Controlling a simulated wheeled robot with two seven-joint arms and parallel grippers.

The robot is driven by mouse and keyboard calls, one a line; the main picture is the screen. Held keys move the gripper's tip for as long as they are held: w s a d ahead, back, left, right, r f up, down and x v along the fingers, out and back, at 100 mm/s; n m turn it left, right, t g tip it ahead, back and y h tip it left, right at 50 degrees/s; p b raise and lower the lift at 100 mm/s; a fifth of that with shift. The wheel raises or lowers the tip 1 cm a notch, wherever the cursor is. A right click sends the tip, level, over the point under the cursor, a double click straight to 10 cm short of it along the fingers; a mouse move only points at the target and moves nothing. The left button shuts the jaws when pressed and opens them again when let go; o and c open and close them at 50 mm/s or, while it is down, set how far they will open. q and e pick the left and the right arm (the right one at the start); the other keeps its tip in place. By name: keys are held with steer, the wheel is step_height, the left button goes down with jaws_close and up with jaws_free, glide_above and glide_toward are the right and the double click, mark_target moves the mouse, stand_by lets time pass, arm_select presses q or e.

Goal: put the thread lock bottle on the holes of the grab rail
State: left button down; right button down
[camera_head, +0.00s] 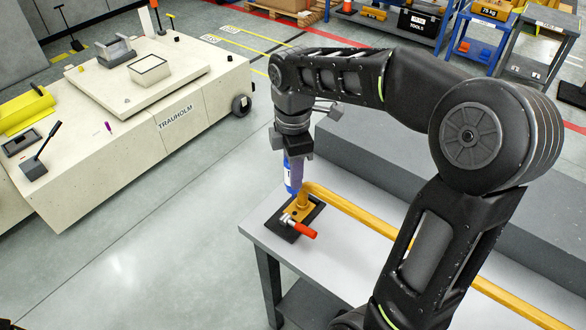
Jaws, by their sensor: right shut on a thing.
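My right gripper (291,158) is shut on the thread lock bottle (292,177), a blue bottle with a white patch. The rail's yellow end plate (298,212) lies on a dark pad at the table's left corner. The bottle's lower end is close above or at this plate; I cannot tell whether it touches. The holes are too small to make out clearly. My left gripper is not in view.
A red-handled tool (302,229) lies at the plate's front edge. The grey table (330,262) has bare room in front of the rail. A pale TRAUHOLM carrier (140,140) stands at left across open floor. A blue trolley (480,45) stands at the back.

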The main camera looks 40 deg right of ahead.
steer(key=shift+f, duration=0.1)
steer(key=shift+f+b, duration=2.45)
steer(key=shift+f, duration=0.5)
steer(key=shift+f+b, duration=0.35)
steer(key=shift+f, duration=0.15)
step_height(320, 180, up, 7)
steer(key=p, duration=0.6)
stand_by(0.4)
